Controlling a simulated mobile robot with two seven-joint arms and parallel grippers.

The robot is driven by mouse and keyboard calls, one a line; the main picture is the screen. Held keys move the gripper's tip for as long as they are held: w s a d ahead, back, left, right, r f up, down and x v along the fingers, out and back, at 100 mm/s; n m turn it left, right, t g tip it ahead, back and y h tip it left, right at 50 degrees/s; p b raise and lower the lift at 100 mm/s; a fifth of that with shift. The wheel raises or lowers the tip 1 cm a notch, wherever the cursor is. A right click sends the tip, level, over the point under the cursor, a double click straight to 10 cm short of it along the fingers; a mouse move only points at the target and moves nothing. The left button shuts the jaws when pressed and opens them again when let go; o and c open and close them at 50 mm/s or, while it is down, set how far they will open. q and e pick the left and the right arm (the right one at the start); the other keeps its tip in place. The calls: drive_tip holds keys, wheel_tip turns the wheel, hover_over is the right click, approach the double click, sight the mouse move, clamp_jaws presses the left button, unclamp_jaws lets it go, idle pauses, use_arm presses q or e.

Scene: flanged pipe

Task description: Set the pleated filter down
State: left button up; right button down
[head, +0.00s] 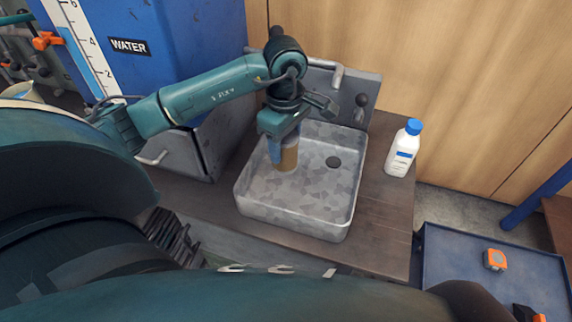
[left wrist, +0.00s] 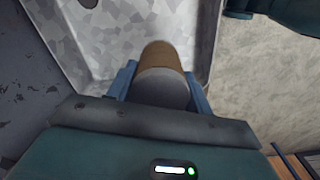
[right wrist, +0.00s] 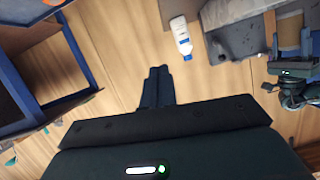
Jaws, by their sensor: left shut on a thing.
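The pleated filter (head: 289,156) is a tan-brown cylinder with a grey end cap. My left gripper (head: 277,148) is shut on it, reaching down into the grey speckled sink (head: 308,192). The filter is upright inside the left part of the basin; I cannot tell whether its lower end touches the floor. In the left wrist view the filter (left wrist: 160,58) sits between the two blue fingers of my left gripper (left wrist: 161,84). In the right wrist view my right gripper (right wrist: 157,84) has its fingers together and empty, away from the sink.
A white bottle with a blue cap (head: 403,148) stands on the wooden counter (head: 385,225) right of the sink. A blue water tank (head: 165,40) stands at the back left. A blue tray (head: 460,270) with an orange item (head: 495,260) is at lower right. The drain (head: 333,162) is clear.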

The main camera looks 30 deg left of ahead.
sight(280, 171)
use_arm(q)
drive_tip(key=shift+a+m, duration=0.3)
drive_tip(key=shift+a, duration=0.05)
drive_tip(key=shift+s+a+f, duration=0.1)
drive_tip(key=shift+a+f, duration=0.05)
drive_tip(key=shift+a, duration=0.05)
wheel_tip(280, 171, down, 6)
drive_tip(key=shift+r+b, duration=0.1)
drive_tip(key=shift+b, duration=0.2)
drive_tip(key=shift+f, duration=1.9)
use_arm(e)
drive_tip(key=shift+w+a+r, duration=0.1)
drive_tip(key=shift+w+a, duration=0.1)
drive_tip(key=shift+a, duration=0.1)
use_arm(q)
drive_tip(key=shift+f+b, duration=0.2)
drive_tip(key=shift+b, duration=0.2)
drive_tip(key=o, duration=1)
use_arm(e)
drive_tip(key=shift+s+r, duration=0.1)
drive_tip(key=shift+r, duration=0.05)
